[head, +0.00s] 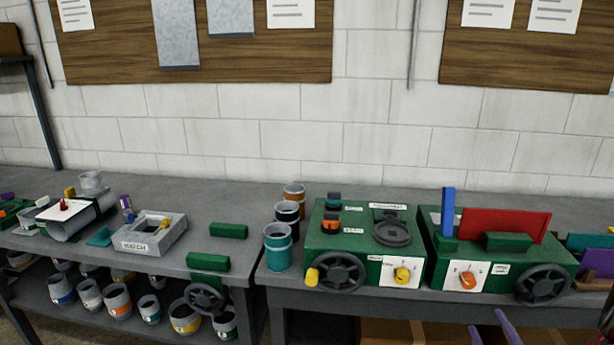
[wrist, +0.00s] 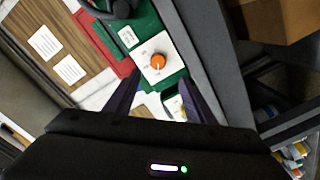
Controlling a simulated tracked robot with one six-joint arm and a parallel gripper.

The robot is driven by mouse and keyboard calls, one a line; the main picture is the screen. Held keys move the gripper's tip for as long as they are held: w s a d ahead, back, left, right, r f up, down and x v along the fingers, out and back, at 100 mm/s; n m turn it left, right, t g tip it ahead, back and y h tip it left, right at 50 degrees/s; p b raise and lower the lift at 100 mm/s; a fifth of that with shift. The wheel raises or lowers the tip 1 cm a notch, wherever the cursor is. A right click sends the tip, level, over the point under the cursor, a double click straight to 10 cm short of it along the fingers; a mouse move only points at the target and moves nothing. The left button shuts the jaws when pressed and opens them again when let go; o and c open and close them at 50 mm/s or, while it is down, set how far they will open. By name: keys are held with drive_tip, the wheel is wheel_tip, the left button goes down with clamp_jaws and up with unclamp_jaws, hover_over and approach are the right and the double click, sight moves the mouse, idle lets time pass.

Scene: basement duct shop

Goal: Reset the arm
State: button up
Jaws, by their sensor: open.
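My gripper (head: 490,328) shows only as two purple fingertips at the bottom edge of the head view, in front of the right bench. In the wrist view my gripper (wrist: 160,78) has its two dark purple fingers spread apart with nothing held between them. Beyond the fingers lies a green machine with an orange knob (wrist: 158,61) on a white plate. In the head view this looks like the right green machine (head: 451,267), with its orange knob (head: 467,280). The rest of my arm is mostly hidden.
A second green machine (head: 351,251) with a dark handwheel (head: 335,272) stands to the left. Several cans, including a teal one (head: 278,250), stand beside it. A grey hatch box (head: 150,238) sits on the left bench. A cardboard box (wrist: 275,18) lies below the bench.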

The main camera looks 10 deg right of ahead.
drive_tip(key=s+d+f+m+g, duration=0.3)
drive_tip(key=s+f+m+g, duration=0.55)
drive_tip(key=f+g, duration=0.35)
drive_tip(key=a+r+y, duration=0.1)
drive_tip(key=a+r, duration=0.7)
drive_tip(key=a, duration=0.4)
drive_tip(key=s+a+r+n+y, duration=0.1)
drive_tip(key=a+r+y, duration=0.1)
drive_tip(key=a+r, duration=0.6)
drive_tip(key=s+a+r+y, duration=0.1)
drive_tip(key=a+r, duration=0.7)
drive_tip(key=a, duration=0.8)
drive_tip(key=shift+s+r+t+y, duration=0.2)
drive_tip(key=shift+r+t+y, duration=0.1)
drive_tip(key=shift+r+y, duration=0.1)
drive_tip(key=shift+a+n, duration=0.1)
drive_tip(key=shift+n, duration=0.15)
